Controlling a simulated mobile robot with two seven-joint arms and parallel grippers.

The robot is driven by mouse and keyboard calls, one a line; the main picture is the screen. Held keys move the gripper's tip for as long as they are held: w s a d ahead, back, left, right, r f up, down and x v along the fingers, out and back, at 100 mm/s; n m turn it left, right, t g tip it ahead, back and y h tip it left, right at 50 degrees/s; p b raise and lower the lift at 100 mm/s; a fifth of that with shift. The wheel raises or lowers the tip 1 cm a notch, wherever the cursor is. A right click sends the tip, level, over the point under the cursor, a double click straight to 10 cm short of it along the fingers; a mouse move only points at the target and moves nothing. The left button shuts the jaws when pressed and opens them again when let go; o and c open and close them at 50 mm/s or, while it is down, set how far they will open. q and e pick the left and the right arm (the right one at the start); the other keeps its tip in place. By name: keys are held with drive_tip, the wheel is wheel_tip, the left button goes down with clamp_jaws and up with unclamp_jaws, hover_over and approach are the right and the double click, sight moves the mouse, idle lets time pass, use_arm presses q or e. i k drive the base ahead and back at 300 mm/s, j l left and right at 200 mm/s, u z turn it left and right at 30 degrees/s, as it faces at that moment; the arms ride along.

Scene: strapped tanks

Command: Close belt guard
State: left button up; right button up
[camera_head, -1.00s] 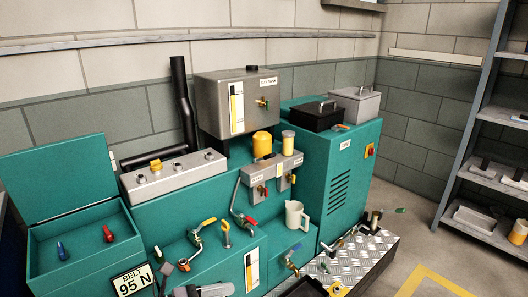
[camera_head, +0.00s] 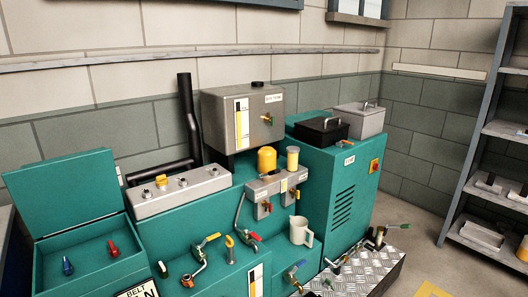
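The belt guard is most likely the teal box at the left, whose front (camera_head: 95,278) is cut by the bottom edge. Its flat teal lid (camera_head: 65,192) stands raised, tilted back, so the box is open. Inside show a blue-handled part (camera_head: 67,265) and a red-handled part (camera_head: 112,248). A "BELT" sign (camera_head: 137,291) at the box's lower right is partly cut off by the bottom edge. Neither of my grippers is in view.
Right of the box stand a grey manifold (camera_head: 180,190), a grey tank (camera_head: 240,122), valves with coloured handles, a white jug (camera_head: 300,231) and a teal cabinet (camera_head: 345,180). A checker-plate step (camera_head: 365,270) lies at lower right. A shelf rack (camera_head: 470,190) stands far right.

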sight(52, 198)
drive_tip(key=u, duration=1.25)
drive_tip(key=i+j, duration=0.1)
drive_tip(key=j, duration=0.35)
drive_tip(key=i+j, duration=0.1)
drive_tip(key=j, duration=0.4)
drive_tip(key=i+j, duration=0.1)
drive_tip(key=j, duration=0.35)
drive_tip(key=i+j, duration=0.1)
drive_tip(key=j, duration=0.4)
drive_tip(key=i+j, duration=0.1)
drive_tip(key=j, duration=0.35)
drive_tip(key=j+z, duration=0.2)
drive_tip(key=z, duration=0.9)
